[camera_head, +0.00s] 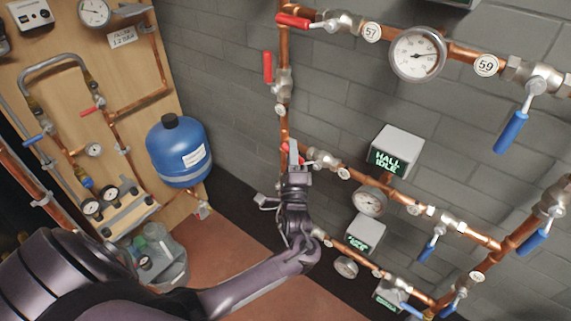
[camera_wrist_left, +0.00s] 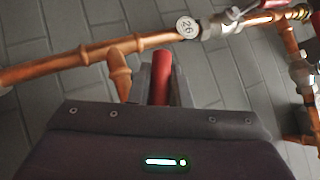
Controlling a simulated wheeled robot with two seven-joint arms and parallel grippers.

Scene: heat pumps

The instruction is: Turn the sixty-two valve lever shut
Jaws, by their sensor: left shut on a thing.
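My left gripper (camera_head: 293,152) is at the middle pipe run in the head view, beside the valve (camera_head: 324,159) at its left end. In the left wrist view a red lever (camera_wrist_left: 162,70) stands between the two fingers of the gripper (camera_wrist_left: 161,88), which are shut on it. In the head view only a bit of red shows behind the fingers. A round tag (camera_wrist_left: 187,27) near the lever looks like "26" in the wrist view; the small tag (camera_head: 343,173) there is unreadable in the head view. My right gripper is not in view.
Above, a copper pipe carries tags 57 (camera_head: 371,32) and 59 (camera_head: 486,65) and a gauge (camera_head: 417,54). Another red lever (camera_head: 267,67) stands upright on the vertical pipe. A box reading HALL IDLE (camera_head: 396,149) is to the right. A blue tank (camera_head: 180,151) stands left.

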